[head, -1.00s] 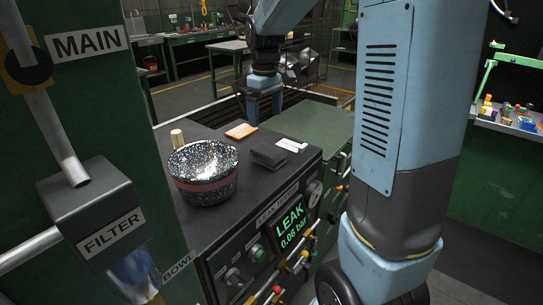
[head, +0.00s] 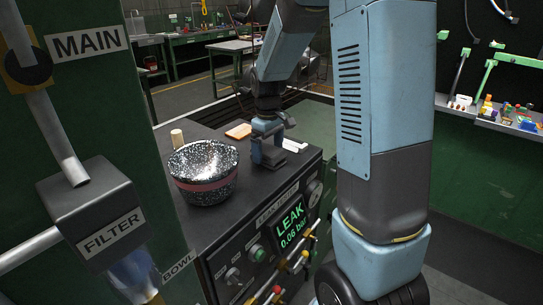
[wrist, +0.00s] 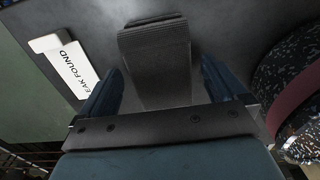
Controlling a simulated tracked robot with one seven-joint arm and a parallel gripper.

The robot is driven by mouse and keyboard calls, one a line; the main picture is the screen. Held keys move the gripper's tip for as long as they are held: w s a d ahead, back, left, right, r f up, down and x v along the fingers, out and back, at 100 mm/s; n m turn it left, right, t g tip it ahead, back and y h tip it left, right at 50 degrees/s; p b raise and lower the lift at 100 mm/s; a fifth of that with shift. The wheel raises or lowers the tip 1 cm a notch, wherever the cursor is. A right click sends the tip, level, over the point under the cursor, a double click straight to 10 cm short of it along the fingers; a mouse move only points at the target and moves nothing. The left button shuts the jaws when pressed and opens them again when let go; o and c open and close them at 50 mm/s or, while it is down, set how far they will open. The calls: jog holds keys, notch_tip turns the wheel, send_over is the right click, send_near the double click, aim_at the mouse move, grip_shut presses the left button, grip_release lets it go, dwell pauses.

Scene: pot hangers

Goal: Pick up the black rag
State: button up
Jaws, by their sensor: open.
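The black rag (wrist: 154,45) is a folded dark grey-black cloth lying on the dark bench top. In the wrist view it extends from the top centre down between my fingers, its lower part dim in shadow. My gripper (wrist: 161,72) is open, with one blue finger on each side of the rag. In the head view my gripper (head: 268,155) points down over the rag's spot and hides most of it. I cannot tell whether the fingers touch the cloth.
A speckled bowl with a red band (head: 204,187) stands left of my gripper. A white "LEAK FOUND" tag (wrist: 76,68) lies beside the rag. Valves and a LEAK display (head: 291,222) line the bench front.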

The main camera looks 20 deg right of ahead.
jog(key=shift+f, duration=0.65)
jog(key=shift+c, duration=0.2)
jog(key=c, duration=1)
jog(key=shift+r, duration=0.15)
